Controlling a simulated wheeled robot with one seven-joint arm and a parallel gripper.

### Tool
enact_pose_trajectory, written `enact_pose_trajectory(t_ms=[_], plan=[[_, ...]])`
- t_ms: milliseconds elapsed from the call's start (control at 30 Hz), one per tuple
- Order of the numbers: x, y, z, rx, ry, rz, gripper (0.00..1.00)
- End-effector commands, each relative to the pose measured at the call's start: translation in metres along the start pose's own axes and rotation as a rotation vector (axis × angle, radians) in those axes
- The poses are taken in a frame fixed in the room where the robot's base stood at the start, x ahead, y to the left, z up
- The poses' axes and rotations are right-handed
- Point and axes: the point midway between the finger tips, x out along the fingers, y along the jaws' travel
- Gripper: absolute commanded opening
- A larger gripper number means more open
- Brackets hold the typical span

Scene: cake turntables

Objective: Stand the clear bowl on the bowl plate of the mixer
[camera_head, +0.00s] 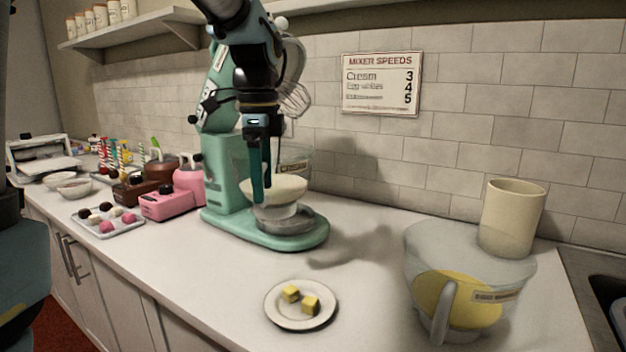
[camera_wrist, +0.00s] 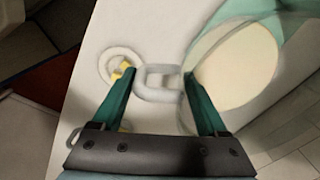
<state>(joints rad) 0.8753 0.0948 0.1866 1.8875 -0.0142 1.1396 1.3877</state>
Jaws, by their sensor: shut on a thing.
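The clear bowl (camera_head: 292,162) with pale cream contents is at the green stand mixer (camera_head: 228,165), roughly upright. My gripper (camera_head: 262,192) comes down from above in front of it. In the wrist view, my gripper (camera_wrist: 159,80) is shut on the bowl's handle (camera_wrist: 157,95), and the clear bowl (camera_wrist: 237,65) is to the right of the fingers. The round bowl plate (camera_head: 286,227) on the mixer base shows just under the bowl. I cannot tell whether the bowl's foot touches it. The mixer head is tilted up with its whisk (camera_head: 294,88) above the bowl.
A plate (camera_head: 300,320) with yellow cubes lies in front. A second clear bowl (camera_head: 465,255) with yellow contents and a cream canister (camera_head: 512,215) stand at right. Pink and brown containers (camera_head: 165,203) and a sweets tray (camera_head: 105,222) stand left. Counter between mixer and second bowl is clear.

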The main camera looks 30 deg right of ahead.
Motion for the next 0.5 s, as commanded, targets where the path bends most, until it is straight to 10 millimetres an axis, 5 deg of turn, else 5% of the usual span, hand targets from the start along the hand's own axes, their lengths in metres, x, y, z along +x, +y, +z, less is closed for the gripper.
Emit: enact_pose_trajectory(t_ms=[200,500], plan=[[0.005,0.018,0.026,-0.055,0.000,-0.008,0.00],[0.006,0.010,0.023,-0.059,-0.001,-0.006,0.00]])
